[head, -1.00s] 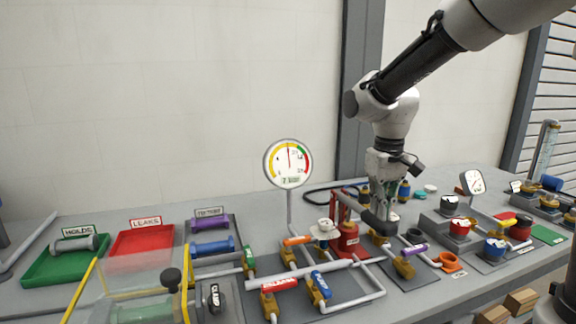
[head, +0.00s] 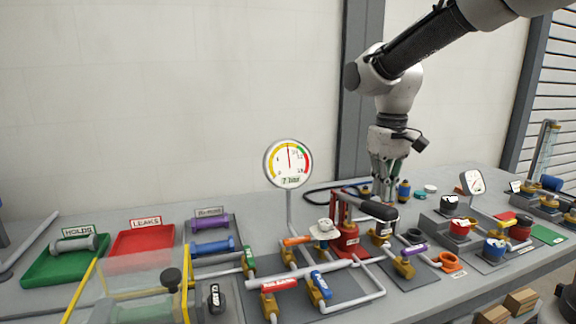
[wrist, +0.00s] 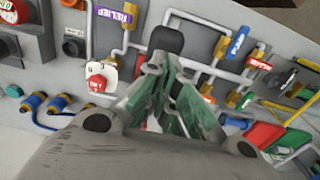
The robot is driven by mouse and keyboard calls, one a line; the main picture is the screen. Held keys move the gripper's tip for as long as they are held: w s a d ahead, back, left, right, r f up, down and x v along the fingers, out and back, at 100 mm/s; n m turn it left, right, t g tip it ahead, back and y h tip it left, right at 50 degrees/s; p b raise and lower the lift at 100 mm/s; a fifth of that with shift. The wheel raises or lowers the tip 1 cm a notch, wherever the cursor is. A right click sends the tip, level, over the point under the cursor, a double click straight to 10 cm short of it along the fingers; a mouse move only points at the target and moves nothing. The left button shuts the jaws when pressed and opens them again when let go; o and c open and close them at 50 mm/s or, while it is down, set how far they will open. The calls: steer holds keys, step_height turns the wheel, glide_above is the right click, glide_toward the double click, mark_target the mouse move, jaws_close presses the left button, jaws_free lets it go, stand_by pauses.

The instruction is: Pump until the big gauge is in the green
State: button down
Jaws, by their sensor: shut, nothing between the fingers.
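The big gauge (head: 288,164) stands on a post at the middle, its needle about straight up in the yellow and its display reading 7 bar. The green band is to the needle's right. The red hand pump (head: 347,238) stands right of the post, its lever ending in a black grip (head: 379,210) to the right. The black grip also shows in the wrist view (wrist: 168,39). My gripper (head: 384,197) is shut and empty, pointing down close to the black grip; whether it touches cannot be told. Its green-padded fingers fill the middle of the wrist view (wrist: 158,68).
Pipes with orange, red, blue, green and purple valve handles surround the pump. A smaller gauge (head: 472,183) stands at right. Open air surrounds the arm above.

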steer(key=shift+f, duration=0.1)
steer(key=shift+f, duration=4.55)
steer(key=shift+r, duration=4.65)
steer(key=shift+r, duration=2.5)
